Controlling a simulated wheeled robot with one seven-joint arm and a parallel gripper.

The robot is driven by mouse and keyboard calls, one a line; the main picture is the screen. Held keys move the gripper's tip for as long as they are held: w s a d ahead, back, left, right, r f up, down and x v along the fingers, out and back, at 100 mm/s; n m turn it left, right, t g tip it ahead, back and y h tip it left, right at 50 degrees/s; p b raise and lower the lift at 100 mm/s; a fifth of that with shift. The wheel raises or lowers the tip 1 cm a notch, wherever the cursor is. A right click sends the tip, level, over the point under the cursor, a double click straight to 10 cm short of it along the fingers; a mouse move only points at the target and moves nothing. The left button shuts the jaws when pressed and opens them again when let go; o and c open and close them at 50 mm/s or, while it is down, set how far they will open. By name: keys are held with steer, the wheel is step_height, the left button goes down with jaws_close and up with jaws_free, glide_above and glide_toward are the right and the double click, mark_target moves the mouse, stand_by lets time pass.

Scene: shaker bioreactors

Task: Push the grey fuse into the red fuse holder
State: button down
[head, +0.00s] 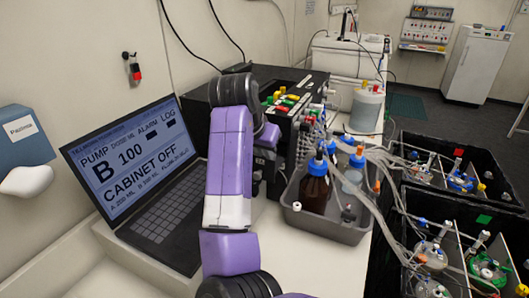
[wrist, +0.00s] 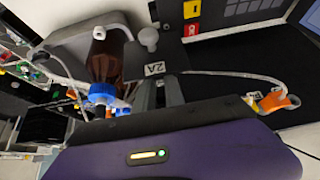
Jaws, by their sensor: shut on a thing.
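The grey fuse (wrist: 173,56) looks like the dark grey block with a white "2A" label in the wrist view. My gripper (wrist: 163,88) is shut on it, with both grey fingers meeting its near edge. The fuse and this red block look apart. In the head view my purple arm reaches toward the black unit, and the fingers and fuse are hidden.
A grey tray (head: 344,232) holds a brown bottle (head: 314,192) and a clear bottle with blue caps. Tubes run across to black crates (head: 455,229) at the right. A laptop (head: 128,160) stands at the left. The black unit (head: 193,121) stands behind my arm.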

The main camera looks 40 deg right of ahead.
steer(key=shift+f, duration=0.2)
steer(key=c, duration=1.3)
jaws_free()
steer(key=shift+c, duration=0.2)
steer(key=b+v, duration=0.1)
steer(key=v, duration=0.6)
steer(key=shift+s+a+r, duration=0.1)
steer(key=shift+a+r, duration=0.05)
steer(key=shift+r, duration=0.2)
